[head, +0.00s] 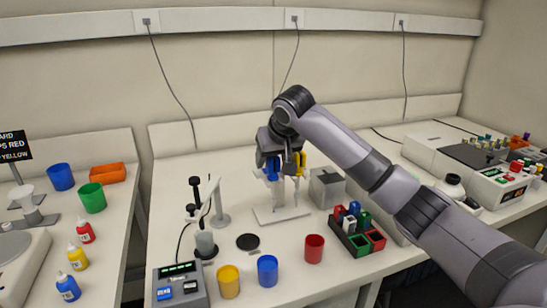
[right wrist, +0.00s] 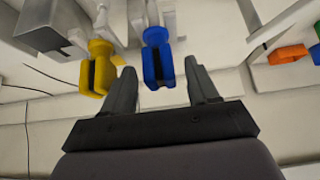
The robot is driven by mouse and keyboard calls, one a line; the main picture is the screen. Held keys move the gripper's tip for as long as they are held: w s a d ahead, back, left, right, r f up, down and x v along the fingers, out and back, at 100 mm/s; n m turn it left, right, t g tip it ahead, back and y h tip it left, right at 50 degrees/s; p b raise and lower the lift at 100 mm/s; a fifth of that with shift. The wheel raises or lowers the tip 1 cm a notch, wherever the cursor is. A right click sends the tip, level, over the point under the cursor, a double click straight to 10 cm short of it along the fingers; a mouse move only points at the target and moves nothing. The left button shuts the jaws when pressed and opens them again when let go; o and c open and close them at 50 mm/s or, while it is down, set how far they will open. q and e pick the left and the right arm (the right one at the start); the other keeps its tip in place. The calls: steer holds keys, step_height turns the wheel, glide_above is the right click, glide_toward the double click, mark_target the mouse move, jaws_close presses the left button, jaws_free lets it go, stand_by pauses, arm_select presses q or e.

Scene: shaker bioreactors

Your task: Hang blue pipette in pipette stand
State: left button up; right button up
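The blue pipette (head: 272,168) is upright at the white pipette stand (head: 282,215) in the middle of the table. The yellow pipette (head: 301,160) is beside it on the right. My right gripper (head: 282,157) is at the top of the stand, by both pipettes. In the right wrist view its two fingers are spread, with a gap on each side of the blue pipette (right wrist: 157,55). The yellow pipette (right wrist: 98,66) lies outside the left finger there. I cannot tell whether the blue pipette rests fully in its holder. My left gripper is not in view.
Blue (head: 267,269), yellow (head: 229,281) and red (head: 314,248) cups stand in front of the stand. A dark rack (head: 357,238) with coloured caps and a grey box (head: 326,187) are to its right. A stirrer setup (head: 205,240) is left, with a black disc (head: 248,242) between.

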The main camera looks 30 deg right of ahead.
stand_by(0.5)
steer(key=shift+r, duration=3.55)
